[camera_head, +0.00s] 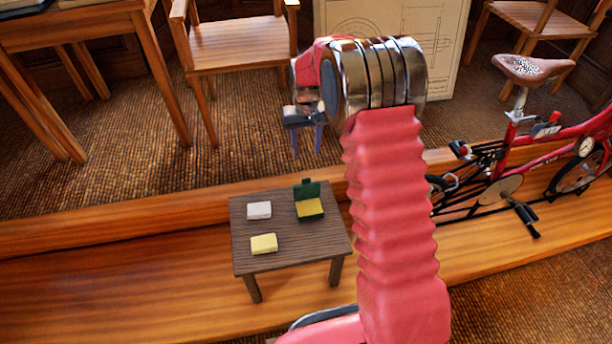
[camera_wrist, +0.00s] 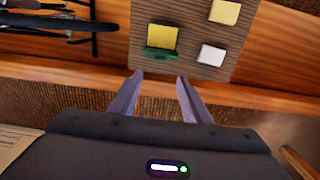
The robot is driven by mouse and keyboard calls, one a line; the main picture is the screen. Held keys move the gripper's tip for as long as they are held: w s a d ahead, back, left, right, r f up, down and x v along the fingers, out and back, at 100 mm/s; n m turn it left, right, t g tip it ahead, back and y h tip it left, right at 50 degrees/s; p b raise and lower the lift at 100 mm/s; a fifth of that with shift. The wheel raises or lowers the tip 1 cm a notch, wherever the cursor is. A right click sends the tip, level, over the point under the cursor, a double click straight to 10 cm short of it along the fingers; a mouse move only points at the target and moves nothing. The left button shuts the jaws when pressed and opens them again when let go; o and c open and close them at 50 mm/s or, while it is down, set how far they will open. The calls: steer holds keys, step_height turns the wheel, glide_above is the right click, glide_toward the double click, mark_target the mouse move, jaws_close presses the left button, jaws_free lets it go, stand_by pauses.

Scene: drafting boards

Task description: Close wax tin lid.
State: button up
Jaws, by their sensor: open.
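The wax tin (camera_head: 309,208) is a green box with a yellow inside, on a small dark wooden table (camera_head: 287,262). Its green lid (camera_head: 307,188) stands up open at the back edge. In the wrist view the tin (camera_wrist: 162,38) shows its yellow inside, with the green lid (camera_wrist: 158,54) on the side nearer my gripper. My gripper (camera_head: 307,155) is open and empty, raised above and behind the table. In the wrist view its two fingers (camera_wrist: 158,78) point toward the tin and are apart from it.
A white block (camera_head: 259,210) and a pale yellow block (camera_head: 264,244) share the table, left of the tin. A red bicycle (camera_head: 520,160) stands to the right. A wooden chair (camera_head: 238,45) and a large drawing board (camera_head: 440,50) are behind. The table's front right is clear.

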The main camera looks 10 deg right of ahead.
stand_by(0.3)
glide_above(307, 188)
steer(key=f, duration=1.3)
steer(key=shift+w+f, duration=0.35)
steer(key=shift+f, duration=0.05)
steer(key=shift+c, duration=0.5)
jaws_close()
steer(key=shift+a, duration=0.2)
steer(key=shift+d, duration=0.1)
